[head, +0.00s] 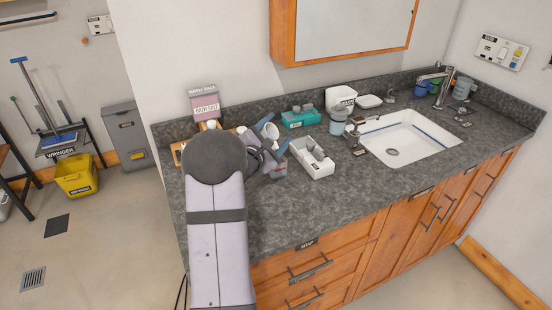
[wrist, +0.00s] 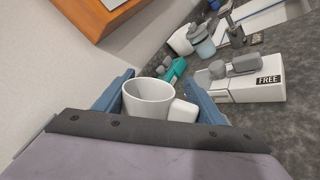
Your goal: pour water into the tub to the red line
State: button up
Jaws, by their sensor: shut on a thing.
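My gripper (wrist: 157,100) is shut on a white mug (wrist: 148,110), with one blue finger on each side. In the wrist view the mug's open mouth faces the camera and its handle is at the right. What is inside the mug cannot be made out. In the head view my gripper (head: 270,135) is over the left part of the counter, and my arm hides much around it. A small greyish container with a reddish mark (head: 279,171) shows just below the gripper; I cannot tell whether it is the tub. No red line shows clearly.
A white divided caddy (head: 320,168) stands right of the gripper; a teal box (head: 300,119) is behind it. A soap bottle (head: 338,122) stands near the white sink (head: 430,134), which has a tap (head: 447,78). A bath salt box (head: 205,107) is behind my arm. The front counter (head: 330,205) is clear.

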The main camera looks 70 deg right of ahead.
jog(key=shift+r+m+p, duration=0.15)
jog(key=shift+m+p, duration=0.4)
jog(key=shift+m, duration=0.05)
dwell(1.5)
jog(key=shift+f+m+t, duration=0.3)
jog(key=shift+f+m, duration=0.3)
jog(key=shift+m, duration=0.2)
dwell(1.7)
jog(key=shift+p, duration=0.35)
dwell(0.3)
jog(key=shift+f, duration=0.1)
jog(key=shift+r+n+b, duration=0.3)
jog(key=shift+r+b, duration=0.05)
jog(key=shift+r, duration=0.05)
jog(key=n+b, duration=0.2)
jog(key=shift+f+n+g, duration=0.2)
jog(key=shift+n+g, duration=0.2)
jog(key=shift+w+n+b, duration=0.15)
jog(key=shift+n+b, duration=0.25)
jog(key=shift+n, duration=0.1)
jog(key=shift+r, duration=0.25)
jog(key=shift+w, duration=0.1)
